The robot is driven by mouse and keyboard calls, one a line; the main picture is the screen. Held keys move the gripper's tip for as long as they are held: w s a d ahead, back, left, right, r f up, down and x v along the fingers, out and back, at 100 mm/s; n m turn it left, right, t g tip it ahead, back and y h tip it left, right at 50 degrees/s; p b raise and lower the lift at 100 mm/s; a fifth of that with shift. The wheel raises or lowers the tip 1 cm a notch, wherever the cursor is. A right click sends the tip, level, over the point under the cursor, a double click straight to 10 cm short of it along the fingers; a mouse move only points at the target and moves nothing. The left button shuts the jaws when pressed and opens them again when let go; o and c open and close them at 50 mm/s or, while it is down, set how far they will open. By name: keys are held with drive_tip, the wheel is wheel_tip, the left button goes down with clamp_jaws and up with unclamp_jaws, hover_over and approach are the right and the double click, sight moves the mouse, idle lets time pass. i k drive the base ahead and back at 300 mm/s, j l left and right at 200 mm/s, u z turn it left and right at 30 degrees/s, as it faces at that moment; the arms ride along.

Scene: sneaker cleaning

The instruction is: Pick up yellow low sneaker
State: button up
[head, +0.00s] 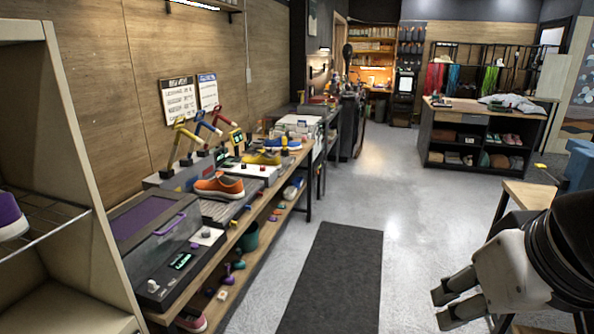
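The yellow low sneaker (262,158) sits on the long workbench against the left wall, behind an orange sneaker (220,186). A white device with red buttons is close beside it, and a blue shoe (287,144) is farther back. Whether the sneaker rests on a machine or on the bench top is too small to tell. My gripper (440,307) is at the lower right, far from the sneaker. Its two fingers are apart with nothing visible between them.
The workbench (262,192) carries a purple-lidded machine (150,230) and several coloured lamp arms. A pale shelf unit (85,150) stands at near left. A dark floor mat (335,275) lies in the open aisle. A wooden stool (528,193) is at right, near my arm.

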sight(265, 158)
drive_tip(key=i+l, duration=0.1)
drive_tip(key=i, duration=1.8)
drive_tip(key=i+u, duration=0.45)
drive_tip(key=i+l+u, duration=0.3)
drive_tip(key=u, duration=0.15)
drive_tip(key=i+l+u, duration=1.05)
drive_tip(key=l+u, duration=0.35)
